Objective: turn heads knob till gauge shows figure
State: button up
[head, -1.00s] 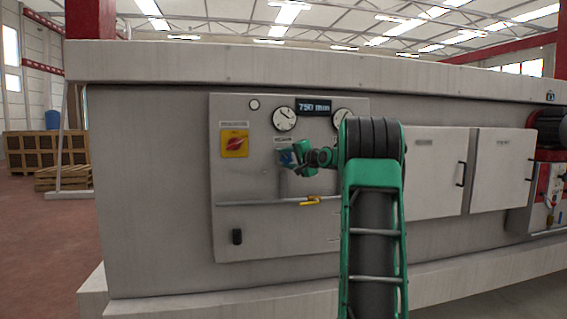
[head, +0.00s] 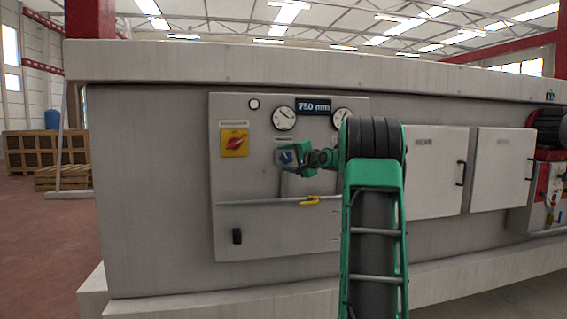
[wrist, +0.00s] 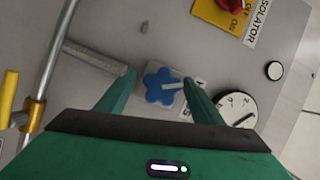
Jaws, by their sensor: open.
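A blue star-shaped knob (wrist: 160,88) with a pale pointer line is on the grey panel; its label is too cut off to read. It shows small in the head view (head: 285,157). My gripper (wrist: 152,82) is open, with one green finger on either side of the knob in the wrist view. I cannot tell whether either finger touches it. The display (head: 314,106) reads 750 mm. A round white gauge (head: 284,118) is left of it and another (head: 342,117) right of it; their figures are too small to read. One gauge (wrist: 236,112) shows partly behind a finger in the wrist view.
A red isolator switch on a yellow plate (head: 235,143) is left of the knob. A horizontal pipe with a yellow lever (head: 310,200) runs below. Grey cabinet doors (head: 436,172) are to the right.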

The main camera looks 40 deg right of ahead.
jog(key=v, duration=1)
jog(key=shift+s, duration=0.35)
jog(key=s+a+f+n+g+y, duration=0.1)
jog(key=s+a+f+n+g, duration=0.25)
jog(key=a+f, duration=0.5)
jog(key=s+a+f+n+g, duration=0.2)
jog(key=s+a+f+g, duration=0.2)
jog(key=a+f, duration=0.45)
jog(key=s+a+f+n+g, duration=0.1)
jog(key=s+a+f+g, duration=0.2)
jog(key=s+a, duration=0.3)
jog(key=s+a+f+n+g+y, duration=0.1)
jog(key=s+a+f, duration=0.4)
jog(key=s, duration=0.9)
jog(key=s+a+f+n+g+y, duration=0.1)
jog(key=s+a+f+n+g, duration=0.2)
jog(key=s+a+f+g, duration=0.2)
jog(key=s+a, duration=0.3)
jog(key=s, duration=0.2)
jog(key=shift+s, duration=0.25)
